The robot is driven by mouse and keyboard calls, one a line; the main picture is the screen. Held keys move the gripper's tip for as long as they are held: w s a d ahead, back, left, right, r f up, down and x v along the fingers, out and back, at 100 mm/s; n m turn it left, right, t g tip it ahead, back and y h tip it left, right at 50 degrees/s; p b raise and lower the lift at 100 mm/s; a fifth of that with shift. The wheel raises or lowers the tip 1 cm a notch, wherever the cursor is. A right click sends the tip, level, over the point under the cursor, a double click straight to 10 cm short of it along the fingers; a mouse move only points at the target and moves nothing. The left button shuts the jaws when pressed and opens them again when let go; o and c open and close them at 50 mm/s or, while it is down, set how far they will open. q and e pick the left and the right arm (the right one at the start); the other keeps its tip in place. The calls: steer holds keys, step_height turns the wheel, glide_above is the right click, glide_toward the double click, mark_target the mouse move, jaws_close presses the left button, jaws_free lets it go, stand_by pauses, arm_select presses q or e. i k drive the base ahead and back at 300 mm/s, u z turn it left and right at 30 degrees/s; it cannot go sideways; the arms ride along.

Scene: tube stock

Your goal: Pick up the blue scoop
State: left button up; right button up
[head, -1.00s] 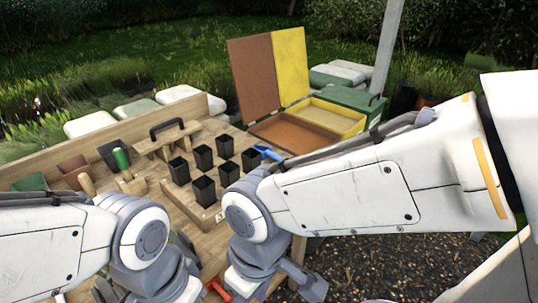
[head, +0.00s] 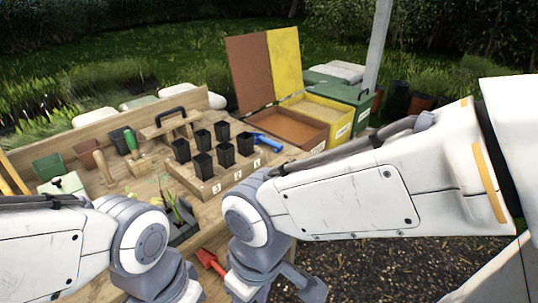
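The blue scoop (head: 266,142) lies at the right end of the wooden bench, just right of the black pots and close to the front of the brown open box. Nothing holds it. My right arm crosses the picture from the right, and its elbow is below the scoop in the picture, apart from it. My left arm is at the lower left, farther from the scoop.
Several black pots (head: 202,165) stand on a numbered wooden rack (head: 216,187). Brown (head: 292,130) and yellow (head: 322,113) boxes with raised lids stand behind the scoop. A green-handled tool (head: 131,141) is at left. A red tool (head: 208,260) lies near my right arm.

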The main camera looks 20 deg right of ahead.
mark_target(263, 140)
steer(key=k, duration=0.75)
steer(key=z, duration=0.9)
steer(key=i, duration=1.45)
steer(key=u, duration=0.6)
steer(key=i, duration=0.55)
steer(key=u, duration=0.65)
